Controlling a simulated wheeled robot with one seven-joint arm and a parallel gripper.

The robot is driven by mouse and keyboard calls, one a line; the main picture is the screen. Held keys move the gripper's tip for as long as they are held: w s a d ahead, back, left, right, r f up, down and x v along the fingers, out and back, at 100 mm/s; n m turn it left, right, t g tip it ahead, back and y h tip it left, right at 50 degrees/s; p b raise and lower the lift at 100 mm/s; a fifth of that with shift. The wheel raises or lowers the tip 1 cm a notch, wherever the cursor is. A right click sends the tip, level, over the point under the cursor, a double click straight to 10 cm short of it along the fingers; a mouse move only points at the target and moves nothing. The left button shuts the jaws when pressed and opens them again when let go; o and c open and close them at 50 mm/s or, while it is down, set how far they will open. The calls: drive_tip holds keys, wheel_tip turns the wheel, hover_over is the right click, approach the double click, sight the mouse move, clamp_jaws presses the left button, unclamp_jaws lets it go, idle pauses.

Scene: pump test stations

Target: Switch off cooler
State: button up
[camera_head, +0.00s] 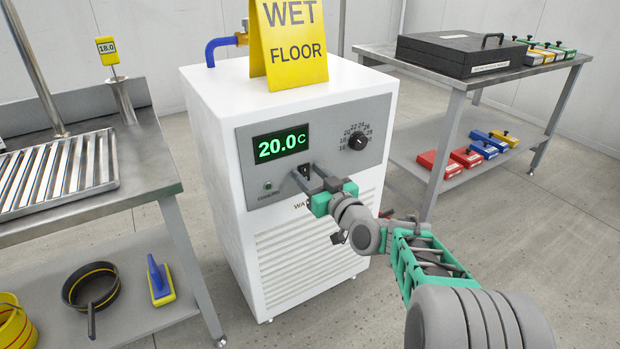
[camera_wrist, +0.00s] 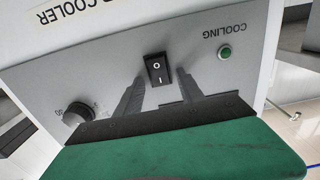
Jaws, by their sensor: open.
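The cooler (camera_head: 215,150) is a white cabinet with a grey panel, and its green display (camera_head: 281,146) reads 20.0C. A black rocker switch (camera_wrist: 158,69) marked O and I sits on the panel, seen upside down in the wrist view. My gripper (camera_head: 305,174) is at the panel, open and empty, with one fingertip on each side of the switch in the wrist view (camera_wrist: 160,78). I cannot tell whether the fingers touch it. The green COOLING lamp (camera_wrist: 225,52) is beside the switch. In the head view my fingers partly hide the switch.
A dial (camera_head: 356,142) is at the panel's upper right. A yellow wet floor sign (camera_head: 290,50) stands on the cooler's top. A steel bench (camera_head: 160,190) is at left; a table with a black case (camera_head: 460,55) is at right. Floor in front is clear.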

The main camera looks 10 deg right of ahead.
clamp_jaws()
idle(0.4)
drive_tip(key=shift+f, duration=0.1)
